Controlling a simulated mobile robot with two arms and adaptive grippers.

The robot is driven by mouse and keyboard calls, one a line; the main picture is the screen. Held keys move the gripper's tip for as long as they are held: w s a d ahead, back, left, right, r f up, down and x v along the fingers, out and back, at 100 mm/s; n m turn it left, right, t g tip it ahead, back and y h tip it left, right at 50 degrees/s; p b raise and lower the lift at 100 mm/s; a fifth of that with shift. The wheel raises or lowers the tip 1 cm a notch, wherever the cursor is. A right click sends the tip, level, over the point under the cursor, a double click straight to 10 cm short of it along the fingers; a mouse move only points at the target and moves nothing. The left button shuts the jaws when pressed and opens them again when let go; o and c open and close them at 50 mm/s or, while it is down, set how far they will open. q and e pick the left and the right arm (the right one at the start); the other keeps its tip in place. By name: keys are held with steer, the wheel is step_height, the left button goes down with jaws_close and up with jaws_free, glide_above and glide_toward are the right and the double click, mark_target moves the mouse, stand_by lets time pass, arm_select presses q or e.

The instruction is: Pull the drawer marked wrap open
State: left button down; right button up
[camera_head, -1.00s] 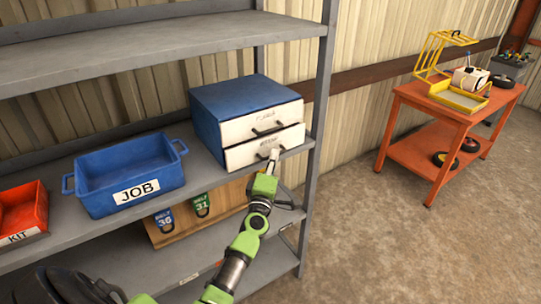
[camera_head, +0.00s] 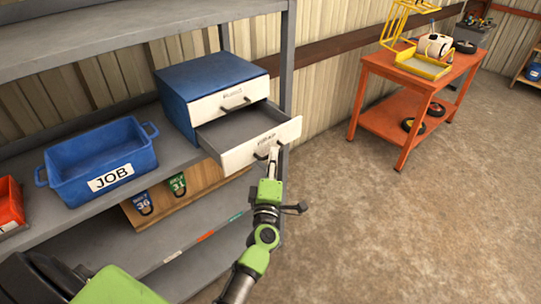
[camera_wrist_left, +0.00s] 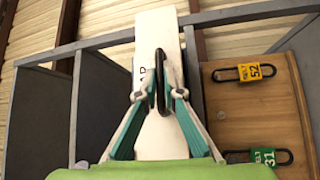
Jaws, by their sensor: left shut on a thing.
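A blue two-drawer cabinet (camera_head: 207,73) with white fronts stands on the grey shelf. Its lower drawer, marked wrap (camera_head: 262,142), is pulled well out, and its grey inside shows. The upper drawer (camera_head: 231,98) is closed. My left gripper (camera_head: 273,154) is shut on the dark handle of the lower drawer. In the left wrist view the handle (camera_wrist_left: 160,78) stands between the fingertips, in front of the white drawer front (camera_wrist_left: 161,30). My right gripper is not in view.
A blue JOB bin (camera_head: 102,163) and a red bin (camera_head: 9,206) stand left on the same shelf. A wooden board with belt tags (camera_head: 190,193) is below the cabinet. An orange cart (camera_head: 413,87) stands at the right, with open floor before it.

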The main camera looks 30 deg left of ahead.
arm_select(q)
steer(key=c, duration=2.2)
jaws_free()
steer(key=shift+o, duration=0.2)
steer(key=v, duration=1.2)
